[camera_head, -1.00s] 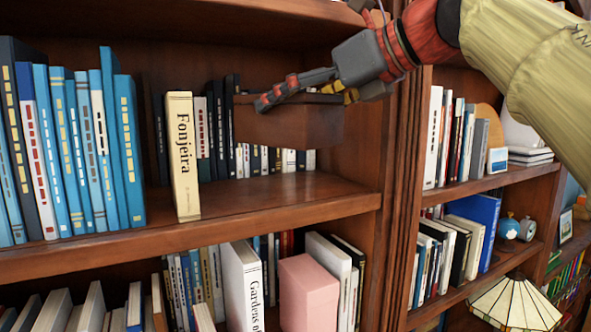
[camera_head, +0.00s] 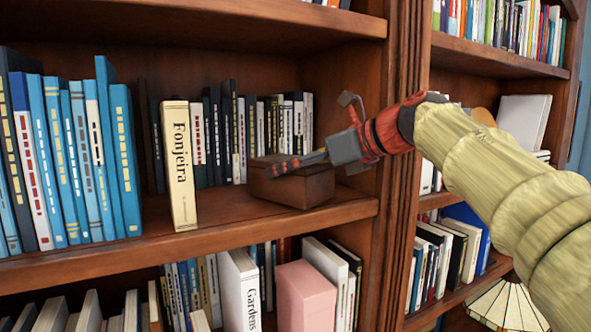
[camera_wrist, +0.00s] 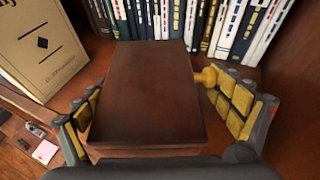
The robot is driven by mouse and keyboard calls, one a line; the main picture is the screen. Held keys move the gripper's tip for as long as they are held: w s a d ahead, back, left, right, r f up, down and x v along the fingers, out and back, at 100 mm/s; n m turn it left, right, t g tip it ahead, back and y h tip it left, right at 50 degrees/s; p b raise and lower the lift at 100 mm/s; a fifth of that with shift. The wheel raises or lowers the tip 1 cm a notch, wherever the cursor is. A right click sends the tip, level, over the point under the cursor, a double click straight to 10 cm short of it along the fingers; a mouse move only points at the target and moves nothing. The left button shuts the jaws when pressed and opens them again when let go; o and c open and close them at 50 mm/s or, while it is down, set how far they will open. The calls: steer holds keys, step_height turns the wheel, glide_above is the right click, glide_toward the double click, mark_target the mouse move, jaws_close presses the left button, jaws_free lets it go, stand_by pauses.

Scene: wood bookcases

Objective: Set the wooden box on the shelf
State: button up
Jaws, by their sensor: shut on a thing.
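The wooden box (camera_head: 294,187) is dark brown with a flat lid. The box's far side is hidden in the head view.
The upright bookcase divider (camera_head: 400,200) is close on the right. A pink box (camera_head: 305,296) sits on the shelf below.

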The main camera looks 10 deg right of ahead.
steer(key=shift+f, duration=0.2)
steer(key=shift+f, duration=0.1)
steer(key=o, duration=1.3)
steer(key=shift+f, duration=0.15)
steer(key=shift+o, duration=0.2)
steer(key=shift+s+d+r, duration=0.15)
steer(key=shift+r, duration=0.1)
steer(key=b+v, duration=0.2)
steer(key=v, duration=0.9)
steer(key=shift+s+d, duration=0.2)
steer(key=shift+s, duration=0.05)
steer(key=shift+r, duration=0.15)
